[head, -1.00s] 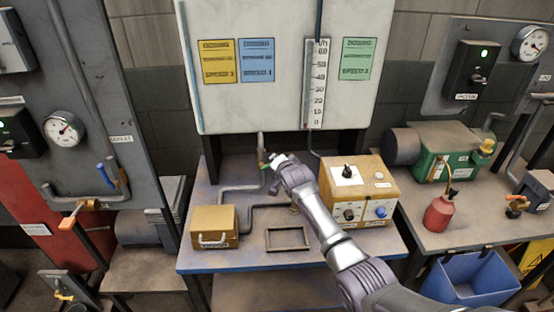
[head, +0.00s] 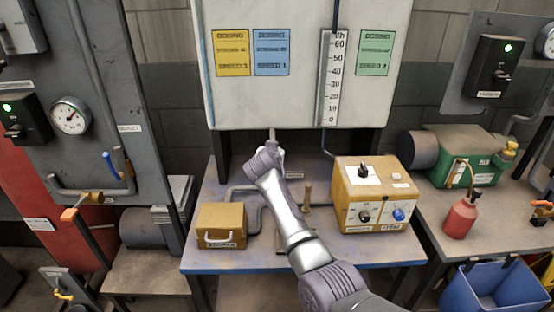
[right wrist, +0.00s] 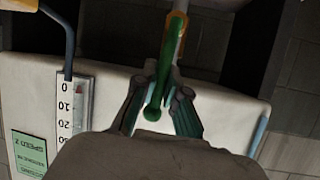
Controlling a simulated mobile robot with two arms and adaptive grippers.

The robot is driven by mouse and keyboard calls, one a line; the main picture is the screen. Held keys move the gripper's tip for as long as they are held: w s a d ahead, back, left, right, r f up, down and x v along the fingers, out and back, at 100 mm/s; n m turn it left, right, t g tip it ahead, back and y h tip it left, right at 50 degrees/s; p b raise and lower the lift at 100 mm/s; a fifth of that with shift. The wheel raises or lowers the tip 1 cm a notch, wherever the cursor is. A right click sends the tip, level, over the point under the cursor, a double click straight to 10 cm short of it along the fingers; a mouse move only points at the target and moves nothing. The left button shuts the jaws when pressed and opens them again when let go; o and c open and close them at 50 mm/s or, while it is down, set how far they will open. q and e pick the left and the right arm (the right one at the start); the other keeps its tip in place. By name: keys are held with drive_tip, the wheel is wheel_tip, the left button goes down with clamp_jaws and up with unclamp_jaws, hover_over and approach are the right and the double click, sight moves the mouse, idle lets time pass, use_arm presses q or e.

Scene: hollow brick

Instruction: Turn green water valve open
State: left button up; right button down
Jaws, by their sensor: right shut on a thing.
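The green valve handle (right wrist: 165,75) shows in the right wrist view as a slim lever with a rounded end, hanging from a brass-coloured fitting on a pipe. My right gripper (right wrist: 159,95) has its two fingers on either side of the lever near its rounded end and is shut on it. In the head view my right gripper (head: 272,146) is at the vertical pipe below the white panel (head: 296,110). The arm and hand hide the valve there. My left gripper is in neither current view.
A yellow control box (head: 375,194) stands right of my arm on the blue-edged bench (head: 205,257). A smaller yellow box (head: 221,224) stands left. A grey scale (head: 330,80) hangs on the panel above. A red bottle (head: 460,217) stands on the right bench.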

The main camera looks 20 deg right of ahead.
drive_tip(key=shift+a+f+b, duration=0.15)
drive_tip(key=shift+a+b, duration=0.1)
drive_tip(key=shift+b, duration=0.05)
drive_tip(key=shift+n, duration=0.3)
drive_tip(key=c, duration=1.2)
unclamp_jaws()
drive_tip(key=v, duration=0.7)
drive_tip(key=shift+a, duration=0.25)
